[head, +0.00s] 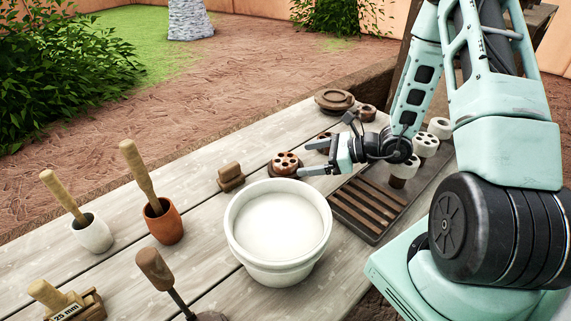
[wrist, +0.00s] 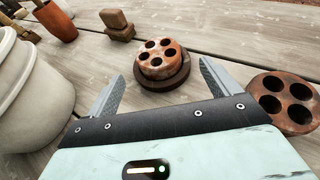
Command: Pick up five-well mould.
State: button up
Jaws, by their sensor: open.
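The five-well mould (wrist: 161,56) is a round reddish-brown block with several holes in its top, seated on a dark round base. In the head view the mould (head: 286,160) is on the table behind the white tub. My gripper (head: 311,158) is open and low over the table, just right of the mould. In the wrist view the mould lies ahead, between the lines of my open, empty fingers (wrist: 162,75).
A similar brown mould with larger holes (wrist: 286,102) is close by my right finger in the wrist view. The white tub (head: 278,225), a small brown block (head: 230,177) and a slatted rack (head: 369,208) are near. White pieces (head: 426,146) stand right.

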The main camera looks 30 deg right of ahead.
aim_at(293, 160)
jog(key=x, duration=0.5)
jog(key=shift+s+p, duration=0.1)
jog(key=shift+p, duration=0.25)
jog(key=c, duration=1.2)
jog(key=shift+r, duration=0.1)
jog(key=shift+r, duration=0.15)
